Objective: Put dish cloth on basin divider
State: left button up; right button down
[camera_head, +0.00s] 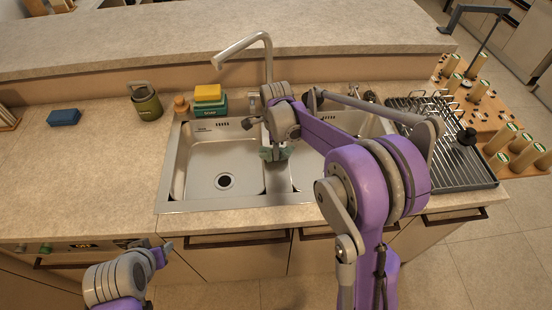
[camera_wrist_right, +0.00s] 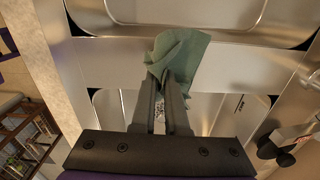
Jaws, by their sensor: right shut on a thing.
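The green dish cloth (camera_wrist_right: 183,55) is pinched between the fingertips of my right gripper (camera_wrist_right: 165,92), bunched at the grip with a loose flap spreading beyond the tips. In the wrist view it overlaps the steel basin divider (camera_wrist_right: 235,66); I cannot tell whether it touches it. In the head view the cloth (camera_head: 266,154) shows small and dark green below my right gripper (camera_head: 277,152), over the divider (camera_head: 278,180) between the two basins. My right arm hides much of the right basin. My left gripper (camera_head: 160,248) is low at the left, in front of the counter; its jaws are unclear.
The faucet (camera_head: 246,48) rises behind the sink. A dish rack (camera_head: 455,150) is right. The front left counter (camera_head: 90,190) is clear.

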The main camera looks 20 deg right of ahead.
jog(key=shift+s+a+f, duration=0.25)
jog(key=shift+s, duration=0.45)
jog(key=shift+s+a+f, duration=0.2)
jog(key=shift+s+a, duration=0.05)
jog(key=shift+s, duration=0.45)
jog(key=c, duration=0.6)
grip_release()
